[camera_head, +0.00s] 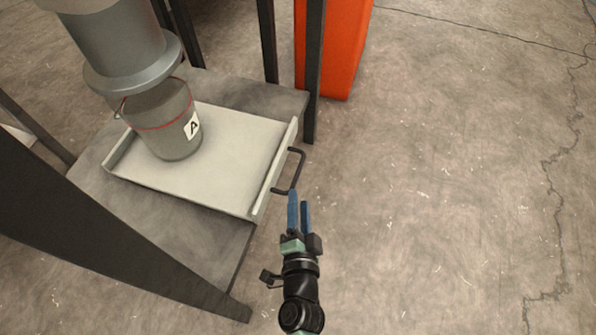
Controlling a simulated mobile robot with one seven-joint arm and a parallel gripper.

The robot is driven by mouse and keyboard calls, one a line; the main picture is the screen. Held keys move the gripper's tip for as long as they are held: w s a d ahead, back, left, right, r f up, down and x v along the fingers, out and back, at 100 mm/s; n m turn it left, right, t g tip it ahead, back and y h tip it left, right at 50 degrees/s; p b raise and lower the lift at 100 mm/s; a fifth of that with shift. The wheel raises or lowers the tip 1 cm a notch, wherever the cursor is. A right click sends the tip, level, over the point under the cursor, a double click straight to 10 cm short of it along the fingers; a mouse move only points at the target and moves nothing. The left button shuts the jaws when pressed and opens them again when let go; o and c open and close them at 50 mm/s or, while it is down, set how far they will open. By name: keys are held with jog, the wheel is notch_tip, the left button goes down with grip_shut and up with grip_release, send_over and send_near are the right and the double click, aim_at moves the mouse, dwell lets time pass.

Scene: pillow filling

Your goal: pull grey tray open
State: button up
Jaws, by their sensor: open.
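The light grey tray (226,166) lies on a grey platform, with low walls along its edges. A dark bar handle (293,171) sticks out from the tray's right-hand front wall. My gripper (299,196) has two blue fingers and is open. Its fingertips are just below the near end of the handle in the picture. I cannot tell whether they touch it, and nothing shows between them. A grey bucket (163,125) with a red line and a label marked "A" stands on the tray, towards its left side.
A grey cylindrical spout (125,50) hangs over the bucket. Dark frame posts (314,70) stand around the platform (190,222), one close behind the handle. An orange-red block (335,45) stands at the back. The concrete floor (440,180) to the right is clear.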

aim_at(298, 171)
jog(key=b+x, duration=0.3)
jog(key=x, duration=0.7)
jog(key=shift+c, duration=0.3)
grip_shut()
dwell(1.0)
